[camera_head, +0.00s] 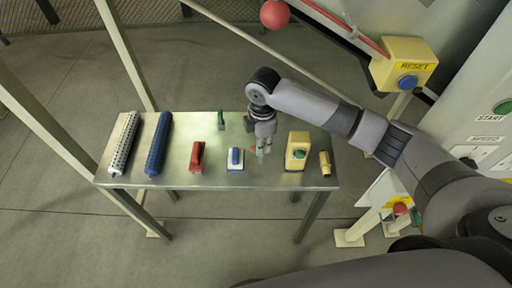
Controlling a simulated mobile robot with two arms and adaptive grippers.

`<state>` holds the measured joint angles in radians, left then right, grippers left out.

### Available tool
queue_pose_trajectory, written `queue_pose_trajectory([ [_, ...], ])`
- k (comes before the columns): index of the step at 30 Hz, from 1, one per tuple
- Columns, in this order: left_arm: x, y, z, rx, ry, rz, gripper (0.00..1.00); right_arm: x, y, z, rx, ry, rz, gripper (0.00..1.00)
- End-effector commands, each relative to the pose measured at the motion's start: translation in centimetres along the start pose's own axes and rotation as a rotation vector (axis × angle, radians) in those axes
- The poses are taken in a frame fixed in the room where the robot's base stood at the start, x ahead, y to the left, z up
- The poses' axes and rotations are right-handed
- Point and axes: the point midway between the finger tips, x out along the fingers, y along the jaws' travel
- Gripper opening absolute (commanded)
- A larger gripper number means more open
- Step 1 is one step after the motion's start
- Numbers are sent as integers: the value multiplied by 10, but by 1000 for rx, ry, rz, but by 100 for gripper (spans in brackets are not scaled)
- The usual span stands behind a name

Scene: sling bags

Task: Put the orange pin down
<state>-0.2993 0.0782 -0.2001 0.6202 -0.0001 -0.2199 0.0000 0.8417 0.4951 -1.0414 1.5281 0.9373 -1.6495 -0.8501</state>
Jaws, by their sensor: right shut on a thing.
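My right gripper (262,152) reaches in from the right and points down over the middle of the metal table (222,181). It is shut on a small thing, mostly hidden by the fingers. A small orange-red bit (253,149) shows at the left side of the fingers; I take it to be the orange pin. I cannot tell whether it touches the table top. My left gripper is not in view.
On the table are a white perforated bar (124,144), a blue bar (159,143), a red block (197,157), a green piece (221,121), a blue-white block (235,158), a yellow box with a green button (298,151) and a tan cylinder (325,163). A RESET box (404,62) stands behind right.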

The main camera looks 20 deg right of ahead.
Motion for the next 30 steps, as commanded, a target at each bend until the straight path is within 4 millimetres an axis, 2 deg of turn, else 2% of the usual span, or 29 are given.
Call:
queue_pose_trajectory([
  [9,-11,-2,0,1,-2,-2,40,37,-1,0,0,-1,-2,0],
  [21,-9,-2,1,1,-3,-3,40,44,0,0,0,0,1,0],
  [22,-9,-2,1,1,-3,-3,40,43,0,0,0,0,1,16],
  [30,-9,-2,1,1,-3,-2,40,43,0,0,0,0,0,34],
])
